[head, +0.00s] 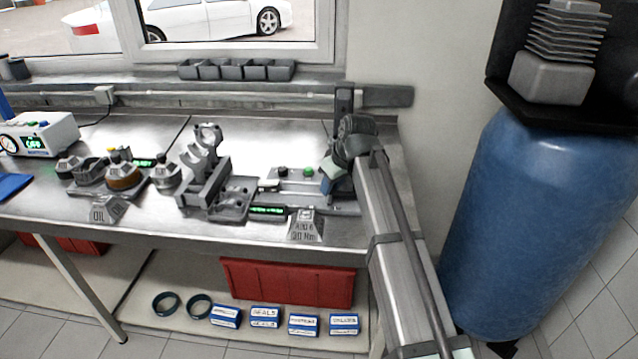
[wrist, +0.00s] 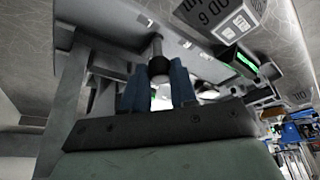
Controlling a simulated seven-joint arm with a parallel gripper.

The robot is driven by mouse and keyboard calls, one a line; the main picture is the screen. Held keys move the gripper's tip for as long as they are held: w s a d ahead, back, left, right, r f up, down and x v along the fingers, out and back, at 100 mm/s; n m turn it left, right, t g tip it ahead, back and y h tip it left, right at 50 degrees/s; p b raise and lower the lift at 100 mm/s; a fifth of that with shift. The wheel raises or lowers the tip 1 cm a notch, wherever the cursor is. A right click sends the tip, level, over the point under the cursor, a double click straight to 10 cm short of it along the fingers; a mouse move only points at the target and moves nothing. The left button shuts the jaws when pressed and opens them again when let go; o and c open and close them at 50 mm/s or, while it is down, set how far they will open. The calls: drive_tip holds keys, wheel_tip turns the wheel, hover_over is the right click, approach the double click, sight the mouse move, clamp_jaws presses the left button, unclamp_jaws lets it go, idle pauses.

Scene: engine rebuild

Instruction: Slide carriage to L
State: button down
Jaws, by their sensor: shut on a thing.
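My gripper (head: 332,176) is at the right end of the low rail station on the bench in the head view. In the wrist view its two blue fingers (wrist: 158,88) are shut on a dark round knob (wrist: 158,66) on a short metal stem. The knob appears to be the handle of the carriage, but the carriage body is mostly hidden behind my gripper and arm. The rail station (head: 295,186) carries a green and a dark button. I cannot make out an L mark in either view.
A sign plate (head: 306,226) and a lit green display (head: 268,211) stand in front of the station. A grey fixture with upright cradles (head: 205,180) stands close on the left. A blue drum (head: 545,220) is right of the bench. Small grey bins (head: 236,70) line the sill.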

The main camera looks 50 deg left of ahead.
drive_tip(key=shift+w+d, duration=0.75)
drive_tip(key=shift+w, duration=0.05)
drive_tip(key=c, duration=0.9)
unclamp_jaws()
drive_tip(key=v, duration=1.4)
drive_tip(key=shift+f, duration=0.15)
